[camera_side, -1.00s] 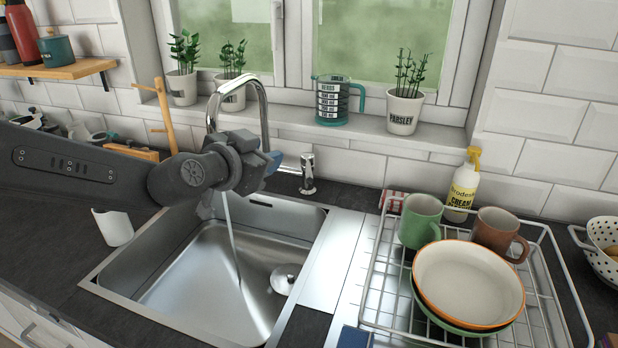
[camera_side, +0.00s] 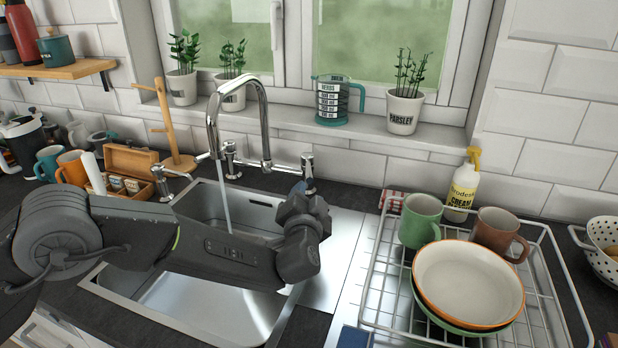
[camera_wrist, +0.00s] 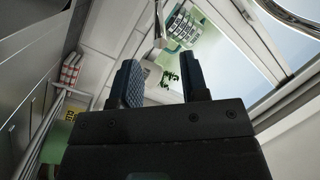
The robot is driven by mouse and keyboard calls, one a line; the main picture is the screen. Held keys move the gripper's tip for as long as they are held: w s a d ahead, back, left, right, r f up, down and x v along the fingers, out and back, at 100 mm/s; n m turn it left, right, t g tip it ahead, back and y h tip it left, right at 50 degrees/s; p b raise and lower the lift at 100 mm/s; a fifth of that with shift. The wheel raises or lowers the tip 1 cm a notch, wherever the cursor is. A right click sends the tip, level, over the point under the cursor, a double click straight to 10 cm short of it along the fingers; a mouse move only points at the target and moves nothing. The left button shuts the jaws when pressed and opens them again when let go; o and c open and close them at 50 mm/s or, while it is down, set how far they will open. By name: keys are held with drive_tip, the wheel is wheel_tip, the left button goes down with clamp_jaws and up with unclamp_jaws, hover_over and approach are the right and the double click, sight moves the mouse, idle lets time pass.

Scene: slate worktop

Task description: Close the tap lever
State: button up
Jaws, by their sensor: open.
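The chrome tap (camera_side: 212,125) stands behind the sink, and water (camera_side: 223,195) runs from its spout. Its right lever (camera_side: 287,169) points left from the upright valve on the right. A second chrome handle (camera_side: 170,173) is at the left. My gripper (camera_side: 300,190) is just in front of and below the right valve; its fingers are mostly hidden by my wrist. In the wrist view my gripper (camera_wrist: 165,78) is open and empty, its two dark fingers apart. A chrome bar (camera_wrist: 160,28), apparently the lever, shows beyond the gap between the fingertips; contact is not visible.
A dish rack (camera_side: 545,290) with mugs and bowls stands right of the sink (camera_side: 95,288). A spray bottle (camera_side: 462,188) is behind it. Potted herbs and a measuring jug (camera_side: 333,100) line the sill. A mug tree (camera_side: 172,125) and wooden box (camera_side: 130,160) stand left.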

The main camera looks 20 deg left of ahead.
sight(309, 174)
drive_tip(key=x, duration=0.8)
clamp_jaws()
idle(0.5)
